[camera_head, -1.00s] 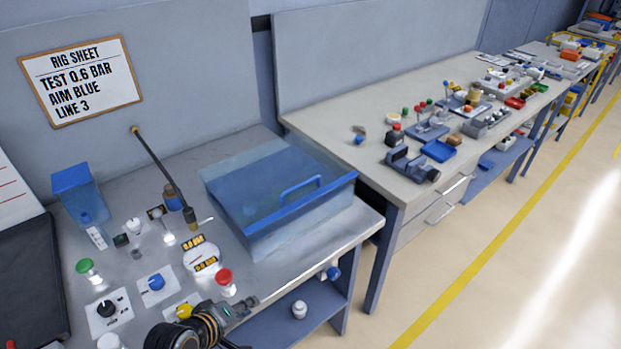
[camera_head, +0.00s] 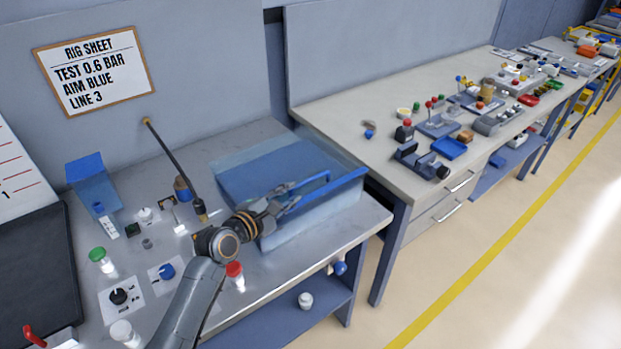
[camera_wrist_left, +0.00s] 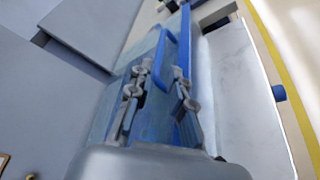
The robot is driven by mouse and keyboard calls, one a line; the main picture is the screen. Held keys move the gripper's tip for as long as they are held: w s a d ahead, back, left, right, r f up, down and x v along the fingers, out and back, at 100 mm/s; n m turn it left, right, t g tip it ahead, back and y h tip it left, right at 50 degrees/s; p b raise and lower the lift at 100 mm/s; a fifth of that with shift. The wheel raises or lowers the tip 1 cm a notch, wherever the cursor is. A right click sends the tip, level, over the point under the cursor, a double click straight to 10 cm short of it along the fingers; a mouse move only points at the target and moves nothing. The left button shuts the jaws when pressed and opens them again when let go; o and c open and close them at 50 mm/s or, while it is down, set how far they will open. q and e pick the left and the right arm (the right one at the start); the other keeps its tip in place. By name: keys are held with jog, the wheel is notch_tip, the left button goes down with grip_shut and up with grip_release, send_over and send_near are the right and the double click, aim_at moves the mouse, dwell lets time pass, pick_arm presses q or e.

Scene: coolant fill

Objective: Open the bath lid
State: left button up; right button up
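The bath (camera_head: 315,217) is a clear, blue-tinted box on the near bench. Its blue lid (camera_head: 262,172) lies flat across the top, with a raised blue bar handle (camera_head: 318,183) along the front edge. My left gripper (camera_head: 290,194) is over the lid's front edge at the near end of the handle, fingers pointing along it. In the left wrist view the two fingers (camera_wrist_left: 158,80) are spread apart, with the handle (camera_wrist_left: 163,55) running ahead between them. I cannot tell whether they touch it. My right gripper is not in view.
Knobs and a red button (camera_head: 234,270) sit near my left arm. A blue valve knob (camera_head: 340,268) is on the bench front below the bath. A second bench (camera_head: 350,110) with parts stands to the right.

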aim_at(306, 183)
pick_arm(q)
jog(key=x, duration=0.9)
jog(key=shift+w+d+f, duration=0.2)
jog(key=shift+w, duration=0.15)
grip_shut()
